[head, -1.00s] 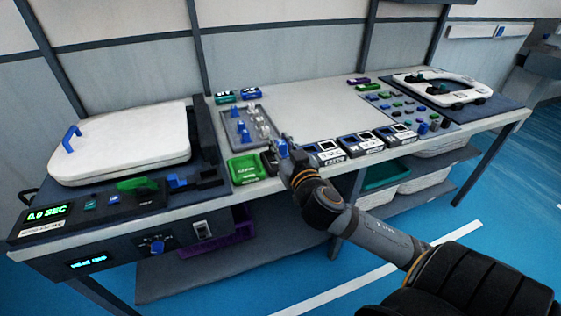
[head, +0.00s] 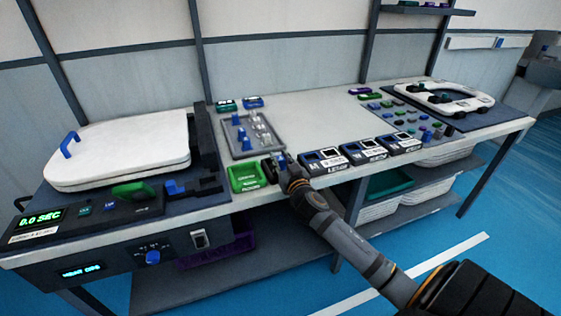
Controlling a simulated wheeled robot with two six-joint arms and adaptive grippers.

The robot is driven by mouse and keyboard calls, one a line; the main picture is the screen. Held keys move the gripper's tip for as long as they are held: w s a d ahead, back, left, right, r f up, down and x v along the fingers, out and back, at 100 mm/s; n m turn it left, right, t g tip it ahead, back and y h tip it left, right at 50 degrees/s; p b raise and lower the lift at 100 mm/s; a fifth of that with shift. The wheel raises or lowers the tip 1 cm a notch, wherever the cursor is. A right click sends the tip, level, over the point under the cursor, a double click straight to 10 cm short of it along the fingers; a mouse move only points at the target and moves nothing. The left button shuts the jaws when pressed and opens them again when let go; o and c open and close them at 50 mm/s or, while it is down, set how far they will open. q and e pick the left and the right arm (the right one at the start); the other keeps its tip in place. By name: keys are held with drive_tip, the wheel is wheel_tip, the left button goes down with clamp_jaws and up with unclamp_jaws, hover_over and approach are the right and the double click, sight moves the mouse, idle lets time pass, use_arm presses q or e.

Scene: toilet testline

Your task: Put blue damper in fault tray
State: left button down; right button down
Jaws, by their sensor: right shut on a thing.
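My right gripper (head: 282,165) is at the front edge of the bench, just right of the green tray (head: 248,177). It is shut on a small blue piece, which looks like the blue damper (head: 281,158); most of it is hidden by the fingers. A dark tray (head: 267,167) sits between the green tray and the gripper, partly covered by the gripper. I cannot read its label, so I cannot tell for sure that it is the fault tray. My left gripper is out of view.
A grey tray (head: 231,151) with blue and clear parts lies behind the green tray. Several dark labelled bins (head: 326,162) line the front edge to the right. A test station with a white lid (head: 122,155) stands left. The bench middle (head: 310,120) is clear.

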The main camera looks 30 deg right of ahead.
sight(282, 162)
drive_tip(key=shift+f, duration=0.15)
drive_tip(key=c, duration=1.1)
unclamp_jaws()
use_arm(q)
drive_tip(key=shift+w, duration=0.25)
use_arm(e)
drive_tip(key=shift+r, duration=0.2)
drive_tip(key=v, duration=0.3)
drive_tip(key=shift+f, duration=0.25)
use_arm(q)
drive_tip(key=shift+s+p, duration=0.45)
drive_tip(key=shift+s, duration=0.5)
use_arm(e)
drive_tip(key=v, duration=0.9)
drive_tip(key=shift+r, duration=0.25)
